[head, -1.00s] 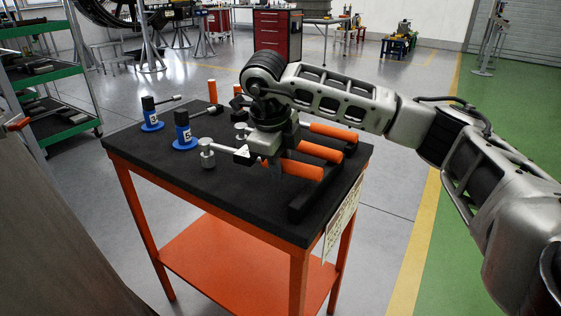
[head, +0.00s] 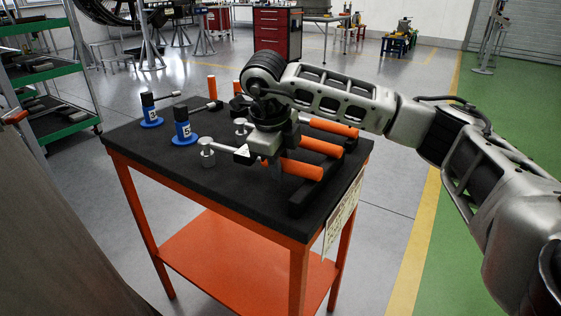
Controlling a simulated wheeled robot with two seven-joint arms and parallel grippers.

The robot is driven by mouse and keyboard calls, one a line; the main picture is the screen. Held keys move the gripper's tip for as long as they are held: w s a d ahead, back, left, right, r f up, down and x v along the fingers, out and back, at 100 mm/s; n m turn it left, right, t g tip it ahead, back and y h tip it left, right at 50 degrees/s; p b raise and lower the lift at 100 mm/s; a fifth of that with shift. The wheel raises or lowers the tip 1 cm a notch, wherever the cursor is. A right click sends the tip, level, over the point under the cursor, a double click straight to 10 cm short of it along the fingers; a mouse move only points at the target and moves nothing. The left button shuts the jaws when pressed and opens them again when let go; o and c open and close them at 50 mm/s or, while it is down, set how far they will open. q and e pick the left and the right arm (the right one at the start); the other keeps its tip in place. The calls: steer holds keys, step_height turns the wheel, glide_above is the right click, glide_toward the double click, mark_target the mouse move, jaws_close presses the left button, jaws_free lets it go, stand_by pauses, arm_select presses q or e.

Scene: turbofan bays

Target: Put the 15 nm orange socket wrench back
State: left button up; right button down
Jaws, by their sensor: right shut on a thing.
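My right gripper (head: 276,166) is over the black-topped table, pointing down and shut on the nearest socket wrench. This wrench has an orange handle (head: 304,170) on the right and a metal head (head: 207,147) on the left. It lies about level, close to the black rail (head: 297,207); I cannot tell whether it touches the rail. Behind it are two more orange handles, one in the middle (head: 322,146) and one farther back (head: 335,128), partly hidden by my arm. The torque marking on the held wrench cannot be read. My left gripper is out of view.
Two blue-based stands (head: 185,137) (head: 150,112) with dark sockets are on the table's left part. An upright orange handle (head: 212,88) is at the back. The orange-legged table (head: 225,198) has a bare front-left top. A green-shelved rack (head: 40,88) stands left.

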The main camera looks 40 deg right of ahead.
steer(key=c, duration=1.1)
jaws_free()
steer(key=shift+f, duration=0.1)
steer(key=v, duration=0.2)
steer(key=shift+a+r, duration=0.1)
steer(key=shift+r, duration=0.2)
arm_select(q)
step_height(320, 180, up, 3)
steer(key=p, duration=0.3)
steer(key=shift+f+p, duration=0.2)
steer(key=shift+p, duration=0.2)
arm_select(e)
steer(key=v, duration=1.3)
steer(key=shift+r, duration=0.25)
steer(key=shift+a, duration=0.1)
